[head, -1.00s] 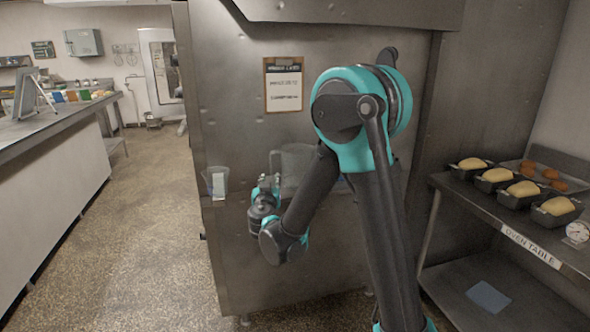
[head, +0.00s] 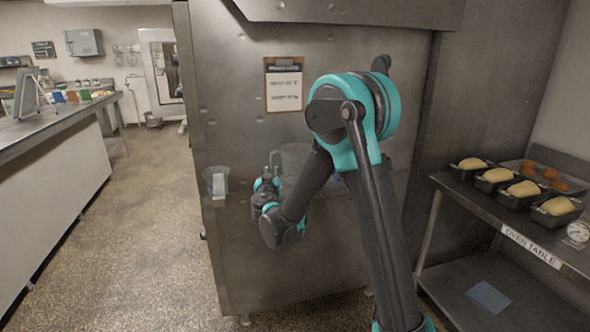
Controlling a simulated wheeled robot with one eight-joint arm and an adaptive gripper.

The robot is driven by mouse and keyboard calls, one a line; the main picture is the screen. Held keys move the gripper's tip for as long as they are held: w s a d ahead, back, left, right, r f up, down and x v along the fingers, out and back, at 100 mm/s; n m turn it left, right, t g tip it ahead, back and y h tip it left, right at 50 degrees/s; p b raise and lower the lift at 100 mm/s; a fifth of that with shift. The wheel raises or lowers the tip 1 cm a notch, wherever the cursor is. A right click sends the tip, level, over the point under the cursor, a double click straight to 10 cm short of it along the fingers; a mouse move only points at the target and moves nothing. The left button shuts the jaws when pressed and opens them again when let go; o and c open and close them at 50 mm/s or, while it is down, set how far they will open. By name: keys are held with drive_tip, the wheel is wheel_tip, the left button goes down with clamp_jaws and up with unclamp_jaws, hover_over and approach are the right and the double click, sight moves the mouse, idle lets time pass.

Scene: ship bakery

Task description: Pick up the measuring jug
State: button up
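A clear vessel (head: 292,155), which looks like the measuring jug, shows faintly against the steel front in the head view. My forearm and gripper hide much of it. My gripper (head: 275,162) is just left of it in the picture, with its fingers pointing away from the camera. I cannot tell whether they touch the jug or how far they are from it. Whether the gripper is open or shut is too small to see. A smaller clear container (head: 215,183) with a white patch is further left, apart from the gripper.
A large steel unit (head: 232,240) with a posted notice (head: 284,84) stands in front of me. An oven table (head: 480,210) with filled loaf tins (head: 520,192) is at the right. A long counter (head: 55,130) is at the left, with open floor (head: 140,240) between.

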clamp_jaws()
drive_tip(key=shift+r, duration=0.2)
idle(0.3)
